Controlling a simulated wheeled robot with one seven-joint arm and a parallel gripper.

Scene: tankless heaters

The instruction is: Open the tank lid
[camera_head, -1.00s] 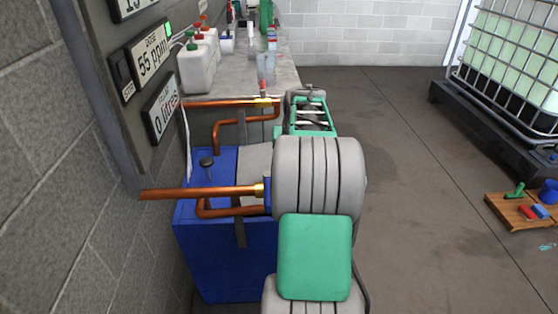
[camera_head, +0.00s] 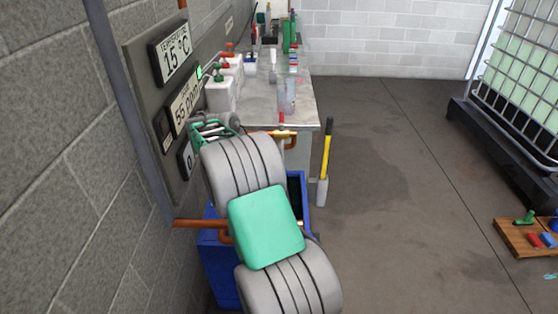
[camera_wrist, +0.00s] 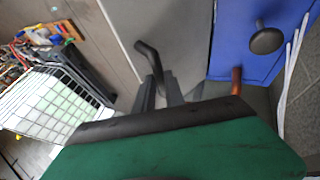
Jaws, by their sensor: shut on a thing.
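The blue tank (camera_head: 303,192) stands behind my arm in the head view, and a dark opening shows inside its rim. My gripper (camera_wrist: 159,88) is shut on the lower part of this handle. In the head view my arm hides the lid and the fingers.
A black knob (camera_wrist: 267,40) and a copper pipe (camera_wrist: 236,80) are near the gripper. In the head view, a copper pipe (camera_head: 190,222) runs by the wall display panel (camera_head: 135,65).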

